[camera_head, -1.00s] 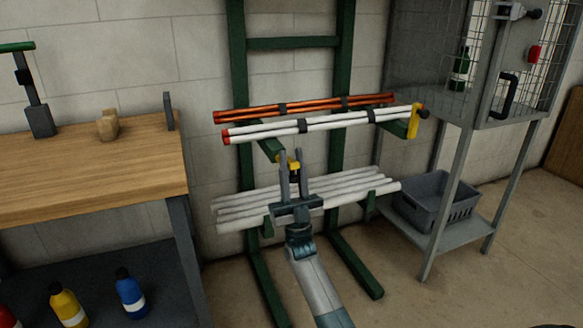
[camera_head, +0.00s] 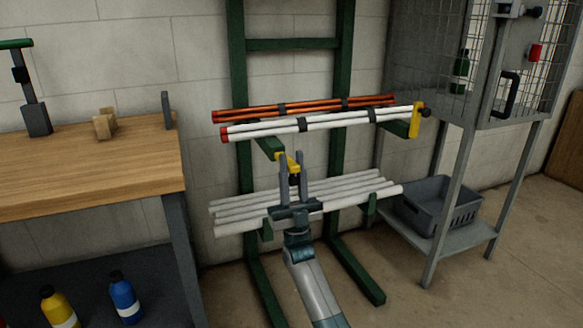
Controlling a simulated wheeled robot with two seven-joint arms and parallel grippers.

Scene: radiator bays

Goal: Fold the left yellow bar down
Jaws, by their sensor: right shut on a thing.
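The left yellow bar (camera_head: 286,160) is at the front end of the rack's upper left green arm, below the white pipes. It lies slanted, with its dark knob end (camera_head: 293,180) between the fingers of my right gripper (camera_head: 293,165). That gripper is shut on the bar, and its fingers hide part of it. The right yellow bar (camera_head: 415,121) stands upright at the end of the upper right arm, with a dark knob near its top. My left gripper is not in view.
White pipes (camera_head: 270,131) and copper pipes (camera_head: 260,113) lie on the upper arms of the green rack (camera_head: 341,60). More white pipes (camera_head: 340,191) lie lower, close behind my gripper. A workbench (camera_head: 80,170) stands left; a wire cage stand (camera_head: 458,190) with a grey crate (camera_head: 411,214) stands right.

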